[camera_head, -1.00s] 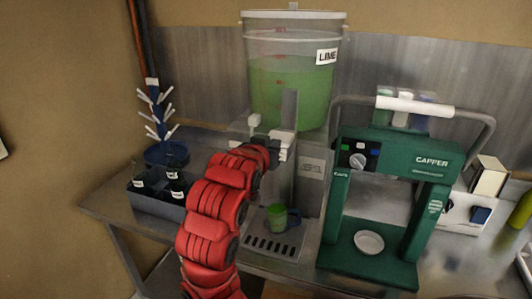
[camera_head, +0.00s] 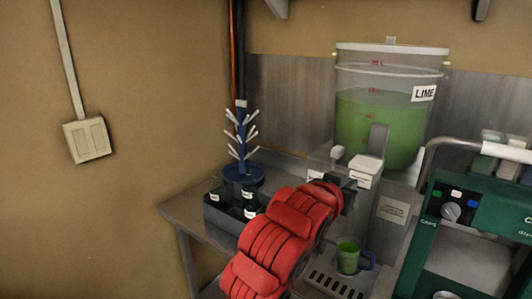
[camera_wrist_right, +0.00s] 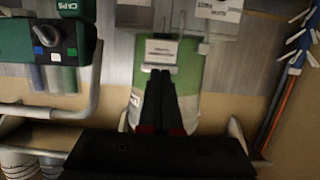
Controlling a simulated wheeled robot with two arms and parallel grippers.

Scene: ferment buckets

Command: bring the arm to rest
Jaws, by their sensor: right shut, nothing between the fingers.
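My right arm is red and reaches up from the bottom of the head view to the dispenser. Its dark right gripper (camera_head: 347,184) is at the front of the dispenser, by the white blocks (camera_head: 366,167) below the bucket; whether it touches them I cannot tell. In the right wrist view the black fingers (camera_wrist_right: 160,98) are together with nothing between them, in front of the green bucket (camera_wrist_right: 188,72). My left gripper is not in view.
The LIME bucket (camera_head: 380,125) stands above a green-filled mug (camera_head: 348,257) on a drip tray (camera_head: 328,284). A bottle crate (camera_head: 226,220) and blue bottle tree (camera_head: 241,150) stand left. The green capper (camera_head: 470,215) stands right.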

